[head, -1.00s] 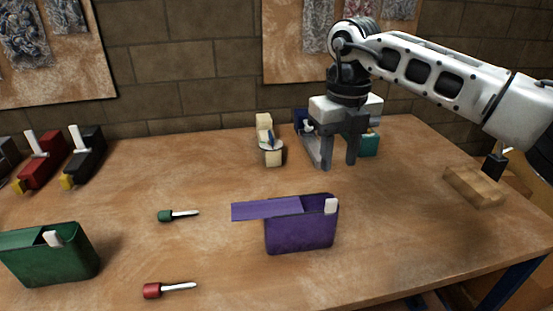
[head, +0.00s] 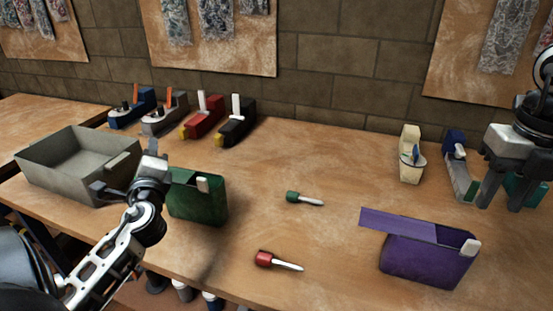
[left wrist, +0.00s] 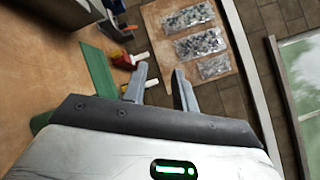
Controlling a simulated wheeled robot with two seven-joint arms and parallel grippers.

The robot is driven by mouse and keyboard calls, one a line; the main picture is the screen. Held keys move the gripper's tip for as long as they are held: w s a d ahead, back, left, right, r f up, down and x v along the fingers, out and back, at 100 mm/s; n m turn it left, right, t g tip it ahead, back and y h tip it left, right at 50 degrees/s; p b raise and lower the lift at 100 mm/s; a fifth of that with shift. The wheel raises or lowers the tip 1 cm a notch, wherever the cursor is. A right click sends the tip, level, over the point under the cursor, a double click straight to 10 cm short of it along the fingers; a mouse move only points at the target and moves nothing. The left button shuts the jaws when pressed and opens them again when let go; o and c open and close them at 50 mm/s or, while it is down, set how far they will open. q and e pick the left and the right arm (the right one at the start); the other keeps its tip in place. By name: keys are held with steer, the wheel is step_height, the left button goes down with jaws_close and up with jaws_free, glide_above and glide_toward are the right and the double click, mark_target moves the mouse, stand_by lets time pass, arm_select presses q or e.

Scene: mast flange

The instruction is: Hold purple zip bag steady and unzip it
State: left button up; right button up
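The purple zip bag (head: 424,265) stands upright on the table at the right of the head view. A flat purple strip (head: 398,224) lies along its top and juts out to the left. A white tab (head: 470,248) sits at its top right corner. My right gripper (head: 504,195) is open and empty, behind the bag and to its right. My left gripper (head: 150,165) is far left of the purple bag, next to the green bag. The left wrist view shows its two fingers (left wrist: 161,88) apart with nothing between them.
A green bag (head: 198,200) and a grey bin (head: 80,165) stand at the left. A green-handled tool (head: 304,198) and a red-handled tool (head: 278,261) lie left of the purple bag. Several clamp-like tools stand along the back. The middle of the table is mostly clear.

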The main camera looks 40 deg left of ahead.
arm_select(q)
steer(key=w+d+r+m+t+h, duration=0.65)
steer(key=w+r+m+h, duration=0.25)
steer(key=r+m, duration=0.35)
steer(key=w+d+r+m+t+h, duration=0.65)
steer(key=w+r+m+h, duration=0.25)
steer(key=r+m, duration=0.3)
steer(key=m+g+y, duration=0.3)
steer(key=m+g, duration=2.2)
steer(key=m, duration=0.6)
glide_above(380, 261)
step_height(380, 261, down, 21)
step_height(380, 261, down, 16)
steer(key=shift+w, duration=0.15)
